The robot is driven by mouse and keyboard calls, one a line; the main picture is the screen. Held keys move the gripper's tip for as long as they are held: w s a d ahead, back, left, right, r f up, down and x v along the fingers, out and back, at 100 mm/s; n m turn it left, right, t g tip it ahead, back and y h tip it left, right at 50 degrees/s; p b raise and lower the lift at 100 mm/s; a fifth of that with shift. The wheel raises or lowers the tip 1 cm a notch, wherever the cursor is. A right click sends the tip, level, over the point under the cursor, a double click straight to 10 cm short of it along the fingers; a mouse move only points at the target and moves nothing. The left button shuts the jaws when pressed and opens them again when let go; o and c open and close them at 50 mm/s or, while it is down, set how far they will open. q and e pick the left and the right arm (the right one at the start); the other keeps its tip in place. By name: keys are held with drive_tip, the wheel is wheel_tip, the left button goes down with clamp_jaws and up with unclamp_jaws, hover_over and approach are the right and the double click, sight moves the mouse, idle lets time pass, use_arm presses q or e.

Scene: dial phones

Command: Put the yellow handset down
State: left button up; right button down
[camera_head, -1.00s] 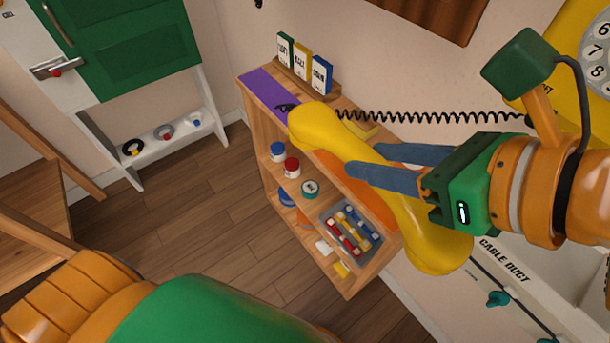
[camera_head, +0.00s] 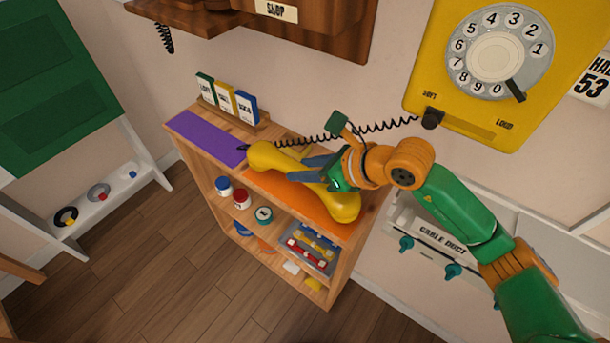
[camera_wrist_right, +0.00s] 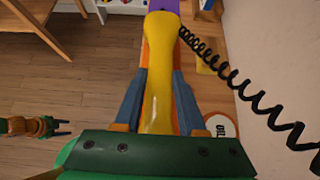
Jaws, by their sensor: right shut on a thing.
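The yellow handset (camera_head: 275,160) lies lengthwise over the orange mat (camera_head: 285,195) on top of the wooden shelf. Its far end is near the purple mat (camera_head: 205,138). My right gripper (camera_head: 303,163) is shut on the handset's middle. In the right wrist view, its blue fingers (camera_wrist_right: 160,95) sit on either side of the yellow handle (camera_wrist_right: 160,70). I cannot tell whether the handset touches the mat. A black coiled cord (camera_head: 330,135) runs from the handset to the yellow dial phone (camera_head: 430,85) on the wall. My left gripper (camera_wrist_right: 62,127) is small in the right wrist view, empty with fingers apart.
Three labelled booklets (camera_head: 228,100) stand at the back of the wooden shelf (camera_head: 215,215). Jars and a tray of coloured parts (camera_head: 312,248) fill its lower levels. A cable duct (camera_head: 435,235) runs along the wall at right. The floor in front is clear.

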drive_tip(key=f, duration=0.3)
drive_tip(key=shift+w, duration=0.25)
drive_tip(key=shift+f, duration=0.35)
drive_tip(key=shift+f, duration=0.1)
drive_tip(key=c, duration=0.5)
unclamp_jaws()
